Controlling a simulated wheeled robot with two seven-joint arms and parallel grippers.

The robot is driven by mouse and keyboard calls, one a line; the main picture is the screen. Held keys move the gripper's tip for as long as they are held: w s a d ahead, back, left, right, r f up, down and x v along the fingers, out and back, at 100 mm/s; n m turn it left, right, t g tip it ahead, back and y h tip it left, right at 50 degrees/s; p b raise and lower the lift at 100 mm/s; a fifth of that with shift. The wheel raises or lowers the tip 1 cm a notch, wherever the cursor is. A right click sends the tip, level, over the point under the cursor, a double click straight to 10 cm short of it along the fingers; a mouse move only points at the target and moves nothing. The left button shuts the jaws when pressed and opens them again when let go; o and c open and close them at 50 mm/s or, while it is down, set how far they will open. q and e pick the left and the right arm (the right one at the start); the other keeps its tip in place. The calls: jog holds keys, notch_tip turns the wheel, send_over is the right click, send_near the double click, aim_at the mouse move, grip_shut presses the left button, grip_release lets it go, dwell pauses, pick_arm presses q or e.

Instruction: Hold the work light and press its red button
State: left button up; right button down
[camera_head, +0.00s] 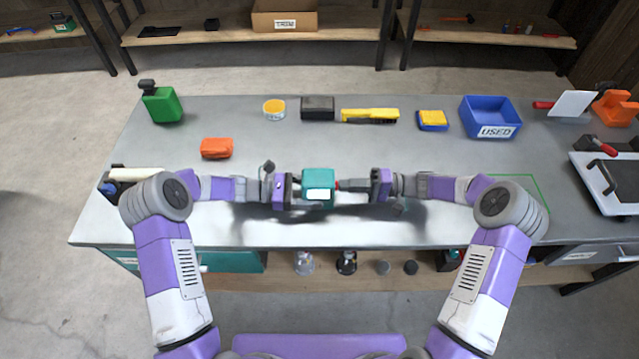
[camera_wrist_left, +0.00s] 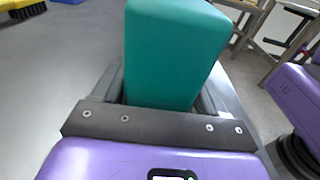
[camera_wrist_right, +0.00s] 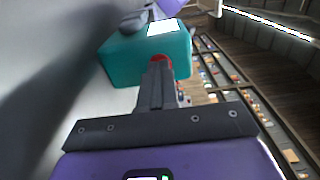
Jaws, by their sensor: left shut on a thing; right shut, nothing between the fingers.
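The work light (camera_head: 318,184) is a teal box with a lit white panel, in the middle of the head view above the table. My left gripper (camera_head: 302,188) is shut on it from the left; the left wrist view shows its teal body (camera_wrist_left: 175,55) between the fingers. My right gripper (camera_head: 345,186) is shut and empty, on the light's right side. In the right wrist view its fingertips (camera_wrist_right: 158,72) are at the red button (camera_wrist_right: 160,59), which they partly cover. They appear to touch it, but I cannot tell how far it is pressed in.
The grey table (camera_head: 250,225) is clear below the light. Behind stand a green can (camera_head: 163,106), an orange pouch (camera_head: 216,148), a yellow brush (camera_head: 370,115) and a blue bin (camera_head: 490,118) labelled USED. A clamp-like tool and tray (camera_head: 612,180) are at the right.

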jog(key=shift+d, duration=3.5)
pick_arm(q)
jog(key=o, duration=1.1)
jog(key=shift+a+r+p, duration=0.15)
jog(key=shift+a+r, duration=0.05)
jog(key=shift+a, duration=0.5)
jog(key=shift+a+r+p, duration=0.15)
jog(key=shift+a, duration=0.55)
pick_arm(e)
jog(key=shift+r, duration=0.35)
pick_arm(q)
jog(key=shift+a+r+p, duration=0.1)
jog(key=shift+a+r, duration=0.1)
jog(key=shift+a, duration=0.65)
jog(key=shift+a+r+p, duration=0.15)
jog(key=shift+a+r, duration=0.05)
jog(key=shift+a, duration=0.7)
jog(key=shift+a+r+p, duration=0.1)
jog(key=shift+a+r, duration=0.1)
jog(key=shift+a, duration=0.65)
pick_arm(e)
jog(key=shift+r, duration=0.3)
pick_arm(q)
notch_tip(320, 180, up, 10)
